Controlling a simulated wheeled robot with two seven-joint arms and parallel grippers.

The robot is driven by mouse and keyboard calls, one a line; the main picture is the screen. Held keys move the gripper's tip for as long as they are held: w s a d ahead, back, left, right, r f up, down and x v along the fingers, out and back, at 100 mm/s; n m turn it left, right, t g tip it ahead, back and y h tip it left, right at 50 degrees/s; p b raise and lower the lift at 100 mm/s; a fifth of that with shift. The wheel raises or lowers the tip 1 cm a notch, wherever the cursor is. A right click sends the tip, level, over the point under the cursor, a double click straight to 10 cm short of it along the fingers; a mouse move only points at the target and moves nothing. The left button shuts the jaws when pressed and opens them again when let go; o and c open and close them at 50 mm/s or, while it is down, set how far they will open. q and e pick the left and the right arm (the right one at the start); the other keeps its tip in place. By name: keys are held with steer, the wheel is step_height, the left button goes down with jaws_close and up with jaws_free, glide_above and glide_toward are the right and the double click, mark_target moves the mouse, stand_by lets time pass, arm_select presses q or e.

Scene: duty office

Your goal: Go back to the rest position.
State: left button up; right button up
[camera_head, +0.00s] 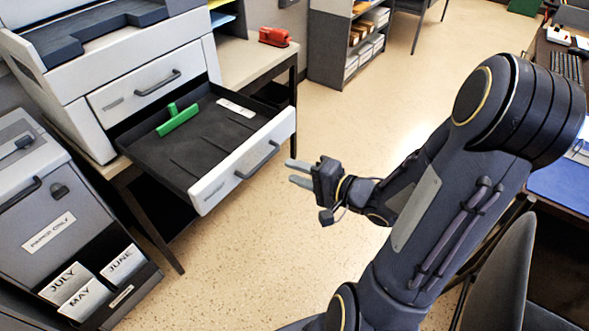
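My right gripper (299,174) is in the middle of the view, in the air to the right of an open printer drawer. Its two grey fingers point left and are apart, with nothing between them. My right arm reaches in from the lower right. The pulled-out drawer (205,150) has a dark inside and a pale front with a dark handle (258,160); the fingers are close to this front, apart from it in the picture. A green T-shaped piece (178,120) lies in the drawer. My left gripper is out of view.
The grey printer (135,75) stands on a table at the left. A red stapler-like object (274,37) sits on the table. A grey cabinet (45,215) holds month cards. A shelf (340,45) stands behind. A chair (500,275) and desk are at the right. Floor between is clear.

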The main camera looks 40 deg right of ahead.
steer(key=s+d+r+n+g+h, duration=0.3)
steer(key=n+g+h, duration=0.1)
steer(key=h, duration=0.3)
steer(key=s+a+n+g+y, duration=0.5)
steer(key=s+a+n, duration=0.3)
steer(key=s+a, duration=0.35)
step_height(320, 180, up, 14)
steer(key=p, duration=1.3)
steer(key=shift+s+a, duration=0.25)
steer(key=shift+a, duration=0.2)
